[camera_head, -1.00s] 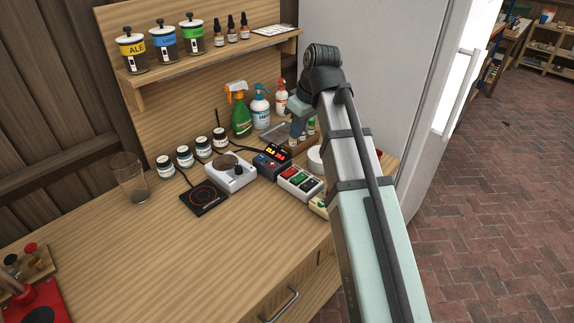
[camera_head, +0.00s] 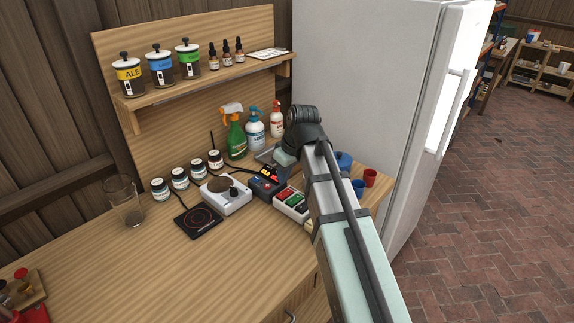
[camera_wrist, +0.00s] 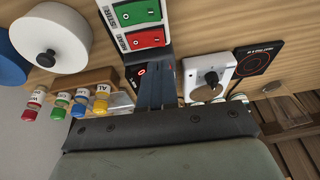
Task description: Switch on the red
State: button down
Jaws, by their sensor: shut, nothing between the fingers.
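The white switch box (camera_head: 291,204) stands on the bench right of the black controller with the lit display, partly behind my arm in the head view. In the wrist view the switch box (camera_wrist: 122,22) is at top centre. Its red rocker (camera_wrist: 147,39) is the one nearest my fingers, with a green rocker (camera_wrist: 142,10) above it. Which way the red rocker is tipped I cannot tell. My gripper (camera_wrist: 154,72) is shut and empty, just below the red rocker in the wrist view, in front of the controller; I cannot tell whether it touches anything. The fingertips are hidden in the head view.
The controller (camera_head: 267,182), a white stirrer (camera_head: 226,195) and a black hot plate (camera_head: 199,221) stand left of the box. Spray bottles (camera_head: 255,128) stand behind. A white round thing (camera_wrist: 50,35) and small capped vials (camera_wrist: 80,103) are close by in the wrist view.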

aim_at(279, 196)
jog(key=shift+s+a+f, duration=0.1)
jog(key=shift+f, duration=1)
jog(key=shift+s+a+f, duration=0.1)
jog(key=shift+f, duration=1)
jog(key=shift+s+a+f, duration=0.15)
jog(key=shift+f, duration=0.3)
jog(key=shift+w+d+r, duration=0.35)
jog(key=shift+w+d, duration=0.2)
